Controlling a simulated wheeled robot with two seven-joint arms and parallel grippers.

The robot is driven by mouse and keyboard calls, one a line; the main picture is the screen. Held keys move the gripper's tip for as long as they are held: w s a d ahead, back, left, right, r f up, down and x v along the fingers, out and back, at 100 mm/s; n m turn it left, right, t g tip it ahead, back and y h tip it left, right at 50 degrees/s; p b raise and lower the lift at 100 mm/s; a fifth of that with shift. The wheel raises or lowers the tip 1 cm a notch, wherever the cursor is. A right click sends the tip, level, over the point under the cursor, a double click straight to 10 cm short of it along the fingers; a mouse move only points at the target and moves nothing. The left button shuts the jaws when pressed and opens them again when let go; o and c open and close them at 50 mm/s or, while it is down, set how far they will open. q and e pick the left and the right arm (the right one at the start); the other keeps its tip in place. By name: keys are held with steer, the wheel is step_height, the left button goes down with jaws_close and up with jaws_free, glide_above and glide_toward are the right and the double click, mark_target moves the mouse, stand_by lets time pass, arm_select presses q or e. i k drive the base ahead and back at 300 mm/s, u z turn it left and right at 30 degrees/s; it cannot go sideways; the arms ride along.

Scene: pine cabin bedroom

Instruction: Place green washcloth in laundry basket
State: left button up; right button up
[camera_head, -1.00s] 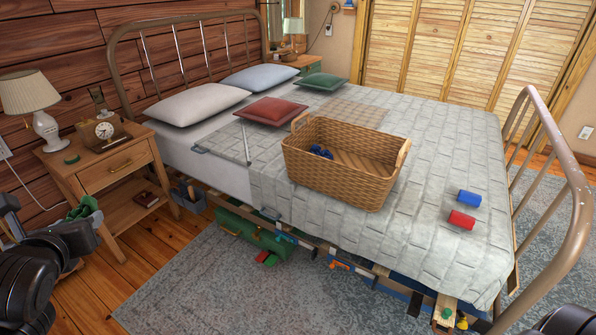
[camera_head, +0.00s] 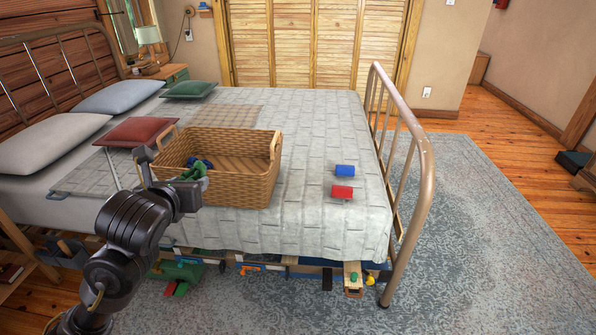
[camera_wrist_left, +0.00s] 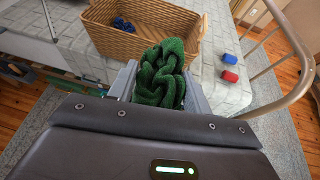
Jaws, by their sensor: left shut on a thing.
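The green washcloth (camera_wrist_left: 162,75) is bunched up between the fingers of my left gripper (camera_wrist_left: 160,82) in the left wrist view. In the head view the left gripper (camera_head: 190,180) is at the near left side of the wicker laundry basket (camera_head: 237,188), with a bit of the green washcloth (camera_head: 195,172) showing at the rim. The basket stands upright on the bed and also shows in the left wrist view (camera_wrist_left: 112,40). A dark blue cloth lies inside the basket (camera_wrist_left: 123,25). I cannot tell whether the washcloth is over the rim or just in front of it. My right gripper is not in view.
A blue roll (camera_head: 345,171) and a red roll (camera_head: 342,192) lie on the bed right of the basket. The metal footboard (camera_head: 425,170) rises at the bed's right end. Several items lie under the bed. The rug (camera_head: 480,230) is clear at the right.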

mark_target(262, 169)
steer(key=z, duration=0.45)
steer(key=i, duration=1)
